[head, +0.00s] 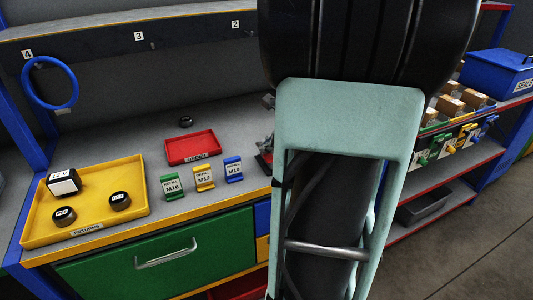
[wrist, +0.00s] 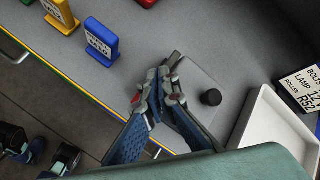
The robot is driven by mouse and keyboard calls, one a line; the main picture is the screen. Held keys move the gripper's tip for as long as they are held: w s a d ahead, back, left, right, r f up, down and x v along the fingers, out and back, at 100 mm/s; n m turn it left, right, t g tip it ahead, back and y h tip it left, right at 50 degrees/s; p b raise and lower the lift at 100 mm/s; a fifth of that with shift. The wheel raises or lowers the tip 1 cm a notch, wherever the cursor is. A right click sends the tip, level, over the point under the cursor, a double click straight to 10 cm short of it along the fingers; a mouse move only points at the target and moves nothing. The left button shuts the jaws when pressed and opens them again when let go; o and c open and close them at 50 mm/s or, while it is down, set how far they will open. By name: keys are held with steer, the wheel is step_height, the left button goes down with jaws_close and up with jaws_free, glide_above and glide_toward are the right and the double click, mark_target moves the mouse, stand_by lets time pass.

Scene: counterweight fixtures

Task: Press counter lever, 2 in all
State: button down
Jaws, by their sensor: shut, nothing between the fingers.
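In the wrist view, a flat grey block (wrist: 192,82) lies on the grey bench, with a round black knob (wrist: 211,97) on its right part. It may be the counter and its lever, but I see no label or number on it. My gripper (wrist: 166,84) is shut and empty, its fingertips over or beside the block's left side, left of the knob. I cannot tell whether the fingertips touch the block. In the head view my own arm hides the block and most of the gripper.
Green (head: 172,187), yellow (head: 204,178) and blue (head: 234,169) refill signs stand along the bench front. A red tray (head: 193,147) and yellow returns tray (head: 140,205) lie left. A white tray (wrist: 274,136) and a labelled box (wrist: 301,91) are right of the knob.

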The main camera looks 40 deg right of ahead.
steer(key=shift+s+a+f+b, duration=0.1)
steer(key=shift+s+f+b, duration=0.15)
steer(key=shift+f+b, duration=0.4)
steer(key=shift+s+a+f+b, duration=0.1)
steer(key=shift+s+f+b, duration=0.1)
steer(key=shift+f+b, duration=0.45)
stand_by(0.5)
steer(key=shift+w+f, duration=0.1)
steer(key=shift+f, duration=0.05)
steer(key=shift+w+d, duration=0.1)
steer(key=shift+d, duration=0.05)
steer(key=shift+d+r, duration=0.1)
steer(key=shift+r, duration=0.1)
steer(key=shift+w+d+r+p, duration=0.1)
steer(key=shift+d+r+p, duration=0.15)
steer(key=shift+r+p, duration=0.55)
steer(key=shift+w+d+r+p, duration=0.1)
steer(key=shift+d+r+p, duration=0.15)
steer(key=shift+r+p, duration=0.55)
steer(key=shift+w+r+p, duration=0.1)
steer(key=shift+r+p, duration=0.25)
steer(key=shift+r, duration=0.25)
steer(key=shift+a, duration=0.1)
